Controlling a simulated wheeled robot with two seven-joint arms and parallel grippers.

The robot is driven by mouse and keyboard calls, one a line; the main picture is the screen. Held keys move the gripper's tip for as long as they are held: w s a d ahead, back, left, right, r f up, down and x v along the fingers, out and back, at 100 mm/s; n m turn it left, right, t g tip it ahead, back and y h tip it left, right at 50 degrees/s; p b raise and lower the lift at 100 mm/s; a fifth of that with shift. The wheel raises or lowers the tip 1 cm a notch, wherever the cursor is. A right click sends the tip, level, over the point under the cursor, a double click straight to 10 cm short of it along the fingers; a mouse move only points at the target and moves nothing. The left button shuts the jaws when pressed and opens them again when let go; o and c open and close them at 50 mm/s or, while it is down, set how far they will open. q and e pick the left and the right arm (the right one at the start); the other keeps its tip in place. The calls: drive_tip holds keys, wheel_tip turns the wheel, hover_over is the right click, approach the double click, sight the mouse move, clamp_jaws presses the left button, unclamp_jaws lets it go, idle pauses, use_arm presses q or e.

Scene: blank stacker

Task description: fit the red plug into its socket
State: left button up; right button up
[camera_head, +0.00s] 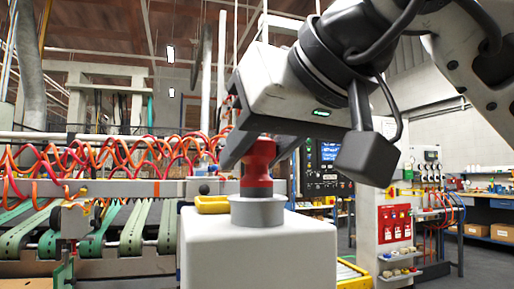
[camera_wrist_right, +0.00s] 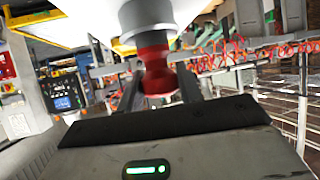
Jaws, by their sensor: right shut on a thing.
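The red plug (camera_head: 257,168) is upright, with a wider upper part and a narrower lower part. My right gripper (camera_head: 254,152) comes down from the upper right and is shut on its upper part. The plug's lower end meets the top of a grey round socket (camera_head: 257,211) on a white box (camera_head: 257,255). How deep it sits inside the rim I cannot tell. The right wrist view shows the red plug (camera_wrist_right: 156,68) between my fingers, with the grey socket (camera_wrist_right: 147,17) right against its end. My left gripper is not in view.
A yellow piece (camera_head: 212,204) lies at the white box's back left edge. Behind are a conveyor machine (camera_head: 120,235) with red and orange coiled hoses and a control panel (camera_head: 323,165). A post with red switches (camera_head: 395,223) stands to the right.

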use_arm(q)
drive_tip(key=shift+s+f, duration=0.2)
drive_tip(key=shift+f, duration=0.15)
use_arm(e)
drive_tip(key=shift+f, duration=0.55)
drive_tip(key=o, duration=1.2)
drive_tip(key=shift+c, duration=0.2)
drive_tip(key=shift+r, duration=0.1)
drive_tip(key=shift+r, duration=0.1)
drive_tip(key=p+v, duration=0.2)
drive_tip(key=v, duration=0.3)
drive_tip(key=shift+s+d+r, duration=0.15)
drive_tip(key=shift+s+r, duration=0.05)
drive_tip(key=shift+r, duration=0.2)
use_arm(q)
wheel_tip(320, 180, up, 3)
drive_tip(key=p, duration=0.4)
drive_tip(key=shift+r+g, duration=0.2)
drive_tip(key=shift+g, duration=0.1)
use_arm(e)
drive_tip(key=v, duration=1)
drive_tip(key=shift+s+f, duration=0.15)
drive_tip(key=shift+f, duration=0.05)
